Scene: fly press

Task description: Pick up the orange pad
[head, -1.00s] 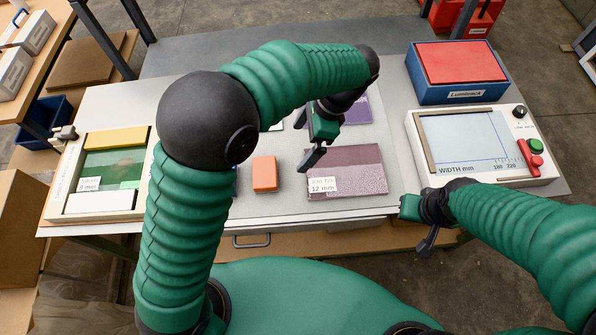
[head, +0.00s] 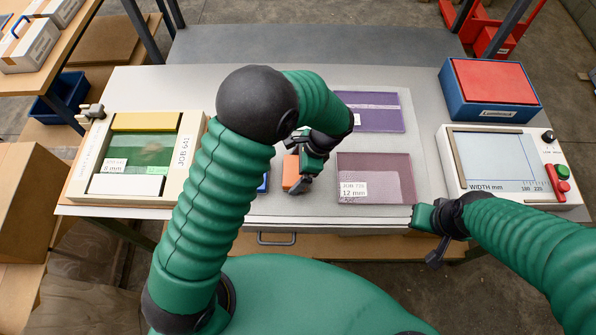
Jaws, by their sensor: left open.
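The orange pad (head: 291,172) is a small upright-looking block on the grey table, left of the mauve plate. My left gripper (head: 300,183) is open, with its fingers at the pad's right side and over part of it in the head view. Whether the fingers touch the pad, I cannot tell. Part of the pad is hidden behind the gripper. My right gripper (head: 430,238) hangs at the table's front edge, right of the mauve plate, and its jaw opening is not clear.
A mauve plate (head: 395,180) and a purple plate (head: 380,118) lie right of the pad. A blue item (head: 264,183) shows just left of it. A framed tray (head: 82,180) stands at left, a width gauge (head: 452,165) at right, with a blue box (head: 458,98) behind it.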

